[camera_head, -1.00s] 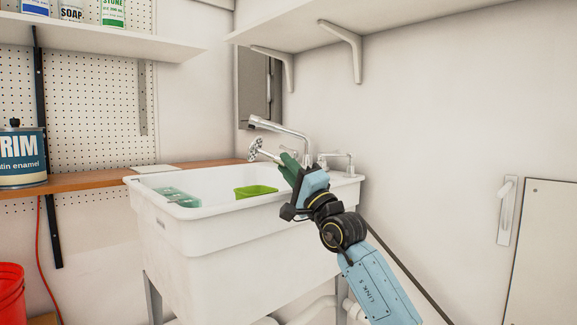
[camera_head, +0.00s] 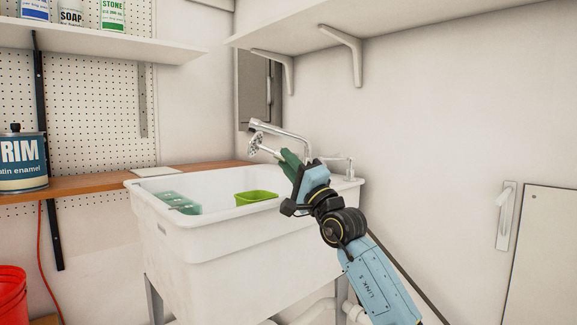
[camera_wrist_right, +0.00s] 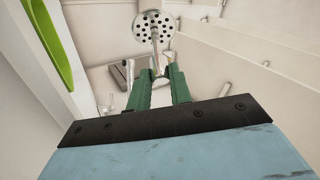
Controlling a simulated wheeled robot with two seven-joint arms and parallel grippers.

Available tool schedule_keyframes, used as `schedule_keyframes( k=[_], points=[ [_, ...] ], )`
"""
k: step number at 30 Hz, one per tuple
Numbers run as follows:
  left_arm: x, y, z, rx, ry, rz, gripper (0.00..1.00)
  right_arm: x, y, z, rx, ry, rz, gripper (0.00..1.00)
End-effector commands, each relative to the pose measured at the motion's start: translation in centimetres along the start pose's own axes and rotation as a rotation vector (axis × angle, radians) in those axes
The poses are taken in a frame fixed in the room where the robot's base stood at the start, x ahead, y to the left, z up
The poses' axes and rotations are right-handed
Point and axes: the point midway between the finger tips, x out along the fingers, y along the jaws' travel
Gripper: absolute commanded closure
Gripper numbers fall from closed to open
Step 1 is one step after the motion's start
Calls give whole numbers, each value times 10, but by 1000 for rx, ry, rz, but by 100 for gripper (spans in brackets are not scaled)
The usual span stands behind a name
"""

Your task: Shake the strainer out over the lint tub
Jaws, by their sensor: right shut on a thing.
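My right gripper (camera_head: 291,165) is shut on the strainer (camera_head: 256,143), a pale perforated disc on a thin stem. It is held up above the white sink, near the faucet. In the right wrist view the strainer (camera_wrist_right: 154,27) shows its holed face beyond the green fingers (camera_wrist_right: 157,85), which close on its stem. A light green tub (camera_head: 256,197), likely the lint tub, sits at the sink, below and to the left of my gripper. Its bright green edge also shows in the wrist view (camera_wrist_right: 48,45). My left gripper is not in view.
The white sink (camera_head: 215,245) has a faucet (camera_head: 283,131) at its back, close behind the strainer. A teal translucent tray (camera_head: 178,203) sits at its left. A wooden counter (camera_head: 95,184) holds a paint can (camera_head: 22,160). A red bucket (camera_head: 11,294) stands at lower left.

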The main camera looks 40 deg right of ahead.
Motion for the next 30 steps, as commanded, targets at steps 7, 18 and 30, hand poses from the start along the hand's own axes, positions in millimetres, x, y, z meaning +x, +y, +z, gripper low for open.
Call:
schedule_keyframes(
  k=[7,18,30],
  points=[
    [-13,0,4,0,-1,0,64,-9,14,4,1,0,2,100],
    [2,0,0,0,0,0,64,0,-1,0,0,0,0,100],
    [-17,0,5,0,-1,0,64,-13,20,5,1,0,1,100]
  ],
)
